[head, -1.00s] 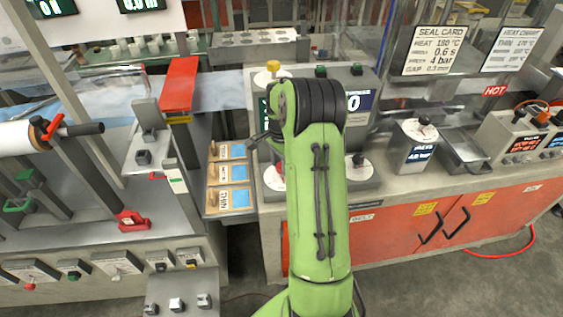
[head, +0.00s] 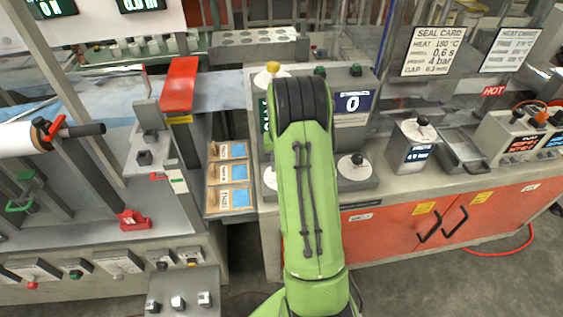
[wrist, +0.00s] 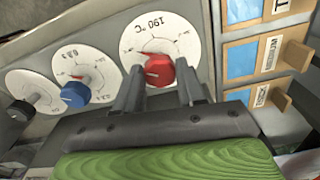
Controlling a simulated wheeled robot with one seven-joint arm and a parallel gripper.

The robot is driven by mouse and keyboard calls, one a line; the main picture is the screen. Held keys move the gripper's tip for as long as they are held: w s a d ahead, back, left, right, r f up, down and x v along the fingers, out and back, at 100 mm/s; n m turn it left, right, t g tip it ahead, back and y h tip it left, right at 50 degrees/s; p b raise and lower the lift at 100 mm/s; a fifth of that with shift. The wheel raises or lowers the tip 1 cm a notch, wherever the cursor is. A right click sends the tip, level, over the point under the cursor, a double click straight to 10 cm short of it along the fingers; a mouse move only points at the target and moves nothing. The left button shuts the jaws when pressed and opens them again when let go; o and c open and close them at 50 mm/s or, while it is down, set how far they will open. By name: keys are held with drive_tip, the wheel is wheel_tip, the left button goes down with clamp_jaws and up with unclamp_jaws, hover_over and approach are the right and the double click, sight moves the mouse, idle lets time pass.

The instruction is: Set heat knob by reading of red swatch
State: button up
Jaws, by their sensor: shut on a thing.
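In the wrist view a red knob (wrist: 159,71) sits at the centre of a white round dial (wrist: 150,42) marked 190 °C. My gripper (wrist: 160,88) is shut on the red knob, one finger on each side. In the head view my arm hides the gripper and this knob. The seal card (head: 434,50) reads heat 180 °C. The heat chart (head: 511,49) stands to its right, its lines too small to read surely. I cannot make out a red swatch for certain.
A blue knob (wrist: 75,94) and another white dial (wrist: 35,92) lie left of the red knob, close to my fingers. A red flap (head: 180,84) rises left of my arm. A metal tray (head: 462,150) stands on the counter at right.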

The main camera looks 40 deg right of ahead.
drive_tip(key=n, duration=1.2)
drive_tip(key=shift+n, duration=0.3)
drive_tip(key=shift+d, duration=0.1)
idle(0.3)
drive_tip(key=o, duration=1.1)
drive_tip(key=shift+c, duration=0.2)
wheel_tip(320, 180, up, 16)
drive_tip(key=p, duration=0.2)
drive_tip(key=shift+f, duration=0.1)
